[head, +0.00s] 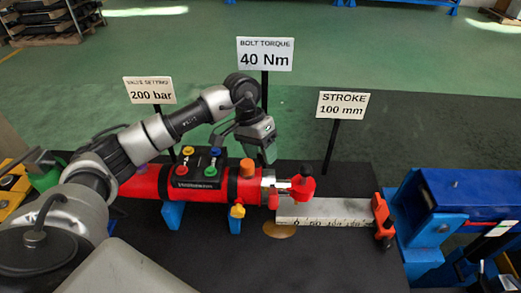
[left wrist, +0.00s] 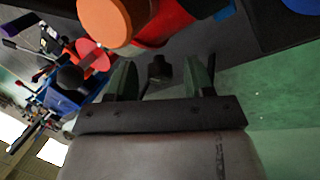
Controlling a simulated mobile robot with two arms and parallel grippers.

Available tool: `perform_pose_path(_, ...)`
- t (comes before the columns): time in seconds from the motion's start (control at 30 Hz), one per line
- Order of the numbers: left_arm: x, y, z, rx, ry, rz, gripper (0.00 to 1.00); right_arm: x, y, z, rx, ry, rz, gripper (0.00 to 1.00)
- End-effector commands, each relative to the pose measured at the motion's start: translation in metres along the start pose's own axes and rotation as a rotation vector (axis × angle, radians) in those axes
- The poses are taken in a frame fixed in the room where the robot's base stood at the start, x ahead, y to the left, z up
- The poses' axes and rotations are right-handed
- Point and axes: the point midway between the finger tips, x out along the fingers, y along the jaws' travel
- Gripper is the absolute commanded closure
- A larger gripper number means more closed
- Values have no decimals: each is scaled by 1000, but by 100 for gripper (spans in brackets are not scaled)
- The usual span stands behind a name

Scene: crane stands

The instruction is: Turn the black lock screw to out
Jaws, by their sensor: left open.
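The red cylinder (head: 233,190) lies across the black mat on blue supports. An orange cap (head: 247,168) stands on top of it; the cap also shows large in the left wrist view (left wrist: 104,22). My left gripper (head: 268,154) is just behind and right of the cap, pointing down, fingers apart. In the left wrist view, a small dark knob-like part (left wrist: 160,67) shows between and beyond the two fingers, apart from both. It may be the black lock screw; I cannot tell for sure. The head view does not show it clearly. My right gripper is not in view.
A black box with coloured buttons (head: 198,170) sits left of the cap. A red knob (head: 303,184) and a ruler (head: 325,211) are to the right. Signs on posts, 200 bar (head: 150,91), 40 Nm (head: 265,54) and 100 mm (head: 342,105), stand behind. A blue machine (head: 470,193) is at right.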

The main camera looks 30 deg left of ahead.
Motion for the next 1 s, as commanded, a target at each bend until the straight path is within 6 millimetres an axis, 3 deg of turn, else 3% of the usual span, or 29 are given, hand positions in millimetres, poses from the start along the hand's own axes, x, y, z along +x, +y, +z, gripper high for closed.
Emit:
perform_pose_path(0.1,0,0,0,0,0,0,49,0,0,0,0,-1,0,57)
perform_pose_path(0.43,0,0,0,0,0,0,97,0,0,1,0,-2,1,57)
perform_pose_path(0.77,0,0,0,-49,2,-23,97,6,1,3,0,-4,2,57)
perform_pose_path(1.0,1,0,-1,-189,2,-86,97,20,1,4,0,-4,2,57)
